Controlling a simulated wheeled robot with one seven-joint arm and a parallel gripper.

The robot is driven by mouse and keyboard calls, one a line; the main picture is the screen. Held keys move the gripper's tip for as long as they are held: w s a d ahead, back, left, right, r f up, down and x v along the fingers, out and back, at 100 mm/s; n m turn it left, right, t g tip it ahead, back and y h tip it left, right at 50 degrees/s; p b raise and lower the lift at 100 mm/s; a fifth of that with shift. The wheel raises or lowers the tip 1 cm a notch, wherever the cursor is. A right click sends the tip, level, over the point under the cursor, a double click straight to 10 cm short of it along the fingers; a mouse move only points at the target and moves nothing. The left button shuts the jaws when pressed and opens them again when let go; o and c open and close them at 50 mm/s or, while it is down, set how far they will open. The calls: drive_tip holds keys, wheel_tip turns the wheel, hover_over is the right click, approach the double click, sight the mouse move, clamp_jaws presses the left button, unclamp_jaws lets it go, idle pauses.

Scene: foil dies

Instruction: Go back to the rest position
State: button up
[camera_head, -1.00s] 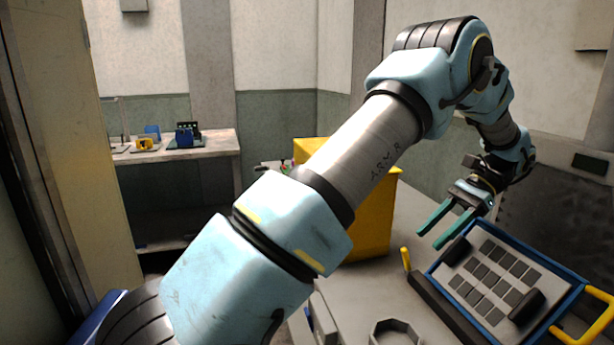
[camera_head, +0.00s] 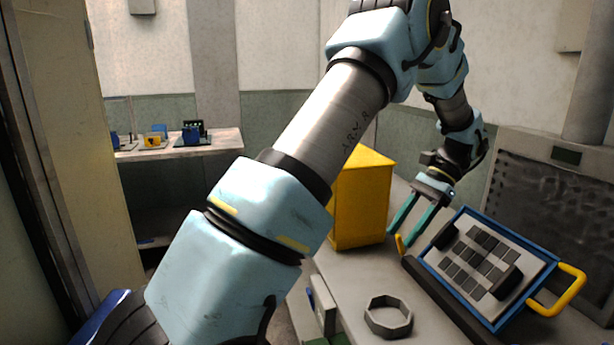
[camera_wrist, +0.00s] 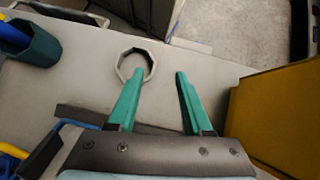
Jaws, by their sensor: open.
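My gripper (camera_head: 412,245) has two teal fingers and is open, with nothing between them. In the head view it hangs over the bench, just left of the blue-framed tray (camera_head: 447,293) and right of the yellow box (camera_head: 360,200). In the wrist view my gripper (camera_wrist: 160,75) shows its fingers apart above the bare bench, with the yellow box (camera_wrist: 275,115) close on the right. My arm crosses the head view from lower left to upper right.
The tray holds several dark square pieces and has yellow handles. A grey octagonal ring (camera_head: 388,317) lies on the bench, and also shows in the wrist view (camera_wrist: 124,66). A dark teal cup (camera_wrist: 40,48) stands at upper left there. A far bench (camera_head: 215,147) carries small devices.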

drive_tip(key=s+a+n+t+h, duration=0.1)
drive_tip(key=a+n, duration=0.3)
drive_tip(key=a, duration=0.5)
drive_tip(key=s+a+f+n+t+h, duration=0.1)
drive_tip(key=s+a+n+t+h, duration=0.1)
drive_tip(key=a, duration=0.7)
drive_tip(key=s+a+n+t+h, duration=0.1)
drive_tip(key=a+n+h, duration=0.3)
drive_tip(key=a, duration=0.5)
drive_tip(key=shift+s+a+f+n+t, duration=0.15)
drive_tip(key=shift+s+f+n+t, duration=0.2)
drive_tip(key=shift+s+n, duration=0.5)
